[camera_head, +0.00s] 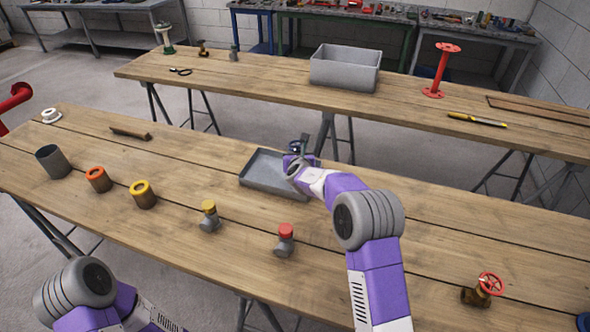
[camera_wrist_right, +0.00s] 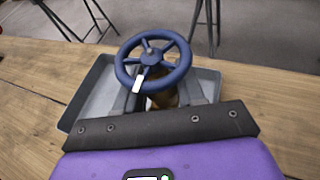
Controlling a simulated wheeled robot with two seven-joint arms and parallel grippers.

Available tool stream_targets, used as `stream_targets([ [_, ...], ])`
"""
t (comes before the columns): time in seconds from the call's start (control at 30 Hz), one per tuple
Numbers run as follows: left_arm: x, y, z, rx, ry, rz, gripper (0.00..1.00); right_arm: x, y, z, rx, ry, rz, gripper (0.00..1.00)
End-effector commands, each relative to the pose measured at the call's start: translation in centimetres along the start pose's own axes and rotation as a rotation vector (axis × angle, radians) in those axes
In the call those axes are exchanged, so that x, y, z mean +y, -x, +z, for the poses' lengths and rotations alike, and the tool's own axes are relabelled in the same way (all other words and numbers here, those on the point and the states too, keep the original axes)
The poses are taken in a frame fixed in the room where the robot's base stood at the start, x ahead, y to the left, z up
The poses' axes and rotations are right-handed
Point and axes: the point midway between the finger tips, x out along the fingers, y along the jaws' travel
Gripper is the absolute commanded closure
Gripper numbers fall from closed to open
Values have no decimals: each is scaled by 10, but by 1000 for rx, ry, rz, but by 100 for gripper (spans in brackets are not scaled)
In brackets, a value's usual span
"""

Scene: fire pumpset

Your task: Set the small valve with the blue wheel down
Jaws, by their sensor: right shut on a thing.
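The small valve with the blue wheel (camera_wrist_right: 152,60) is in my right gripper (camera_wrist_right: 168,98), which is shut on its brass body below the wheel. In the head view my right gripper (camera_head: 299,158) is over the back right part of the tray (camera_head: 258,182), with the valve mostly hidden. I cannot tell whether the valve touches the tray floor. My left arm shows at the lower left, but its gripper is out of view.
On the near table, a grey cup (camera_head: 52,162), orange and yellow ringed parts, and yellow- and red-capped fittings (camera_head: 285,240) stand left and front of the tray. A red-wheeled valve (camera_head: 482,290) is at right. A grey bin (camera_head: 345,68) stands on the far table.

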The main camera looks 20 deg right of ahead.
Motion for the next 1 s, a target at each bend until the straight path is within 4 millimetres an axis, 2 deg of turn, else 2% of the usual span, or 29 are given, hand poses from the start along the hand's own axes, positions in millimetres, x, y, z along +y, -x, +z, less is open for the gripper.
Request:
stream_targets([
  [0.2, -5, -13, -1, 0, 0, 0, 24, 0, -13, -32, -1, 0, -1, 100],
  [0.3, -6, -16, -1, 0, 0, 0, 24, 0, -17, -41, -3, 0, 0, 100],
  [0.77, -7, -20, -1, 1, 0, 0, 24, 0, -19, -45, -5, -1, 0, 100],
  [0.8, -7, -20, -1, 0, 0, 0, 24, 0, -19, -47, 0, 0, 0, 58],
  [0.93, -7, -19, -1, 0, 0, 0, 24, 0, -19, -47, 0, 0, 0, 38],
  [1.0, -7, -19, -1, 0, 0, 0, 24, 0, -19, -46, 0, 0, 0, 36],
])
